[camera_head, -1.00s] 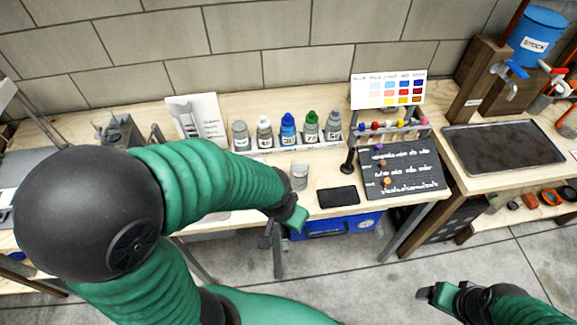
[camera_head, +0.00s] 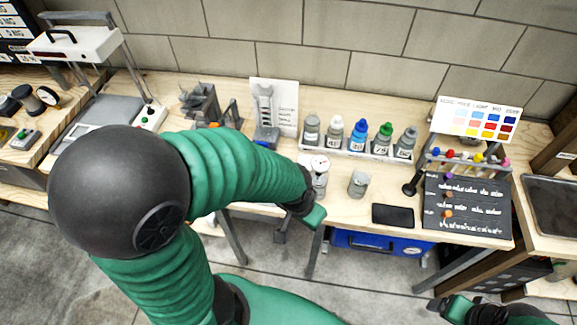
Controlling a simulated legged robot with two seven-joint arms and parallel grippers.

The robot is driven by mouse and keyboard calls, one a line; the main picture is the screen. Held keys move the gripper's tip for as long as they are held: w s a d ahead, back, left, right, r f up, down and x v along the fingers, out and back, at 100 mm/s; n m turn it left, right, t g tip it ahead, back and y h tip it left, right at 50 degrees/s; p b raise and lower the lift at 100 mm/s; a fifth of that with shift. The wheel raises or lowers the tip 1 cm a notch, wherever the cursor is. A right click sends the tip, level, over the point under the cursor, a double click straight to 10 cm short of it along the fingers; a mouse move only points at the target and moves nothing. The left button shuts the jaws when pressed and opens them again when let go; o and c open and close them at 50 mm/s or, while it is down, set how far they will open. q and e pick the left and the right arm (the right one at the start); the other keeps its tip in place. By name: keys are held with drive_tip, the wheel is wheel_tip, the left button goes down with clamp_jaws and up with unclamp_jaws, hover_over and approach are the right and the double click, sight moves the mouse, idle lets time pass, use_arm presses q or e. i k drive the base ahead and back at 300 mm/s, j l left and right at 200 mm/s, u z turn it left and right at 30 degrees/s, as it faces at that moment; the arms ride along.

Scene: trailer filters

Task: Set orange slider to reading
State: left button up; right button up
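A black panel (camera_head: 482,210) with white writing lies at the right of the bench. Small knobs sit along its left side: a purple one (camera_head: 449,176), an orange-brown one (camera_head: 448,196) and an orange one (camera_head: 447,213). The writing is too small to read. My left gripper (camera_head: 313,214) is over the bench's front edge, left of the panel and apart from it. My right gripper (camera_head: 444,304) is low at the bottom right, in front of the bench and below the panel. Finger gaps are unclear on both.
A black tablet (camera_head: 393,214) and a grey cup (camera_head: 358,183) lie between my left gripper and the panel. A round dial (camera_head: 319,162) stands behind the gripper. Several bottles (camera_head: 358,137) stand in a rack behind. A colour chart (camera_head: 478,118) stands above the panel.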

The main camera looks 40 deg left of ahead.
sight(447, 214)
drive_tip(key=u, duration=0.9)
drive_tip(key=z, duration=1.3)
drive_tip(key=i+l+u, duration=0.1)
drive_tip(key=i+l, duration=0.25)
drive_tip(key=i, duration=0.2)
drive_tip(key=i+l, duration=0.4)
drive_tip(key=i+j+u, duration=0.05)
drive_tip(key=i, duration=0.05)
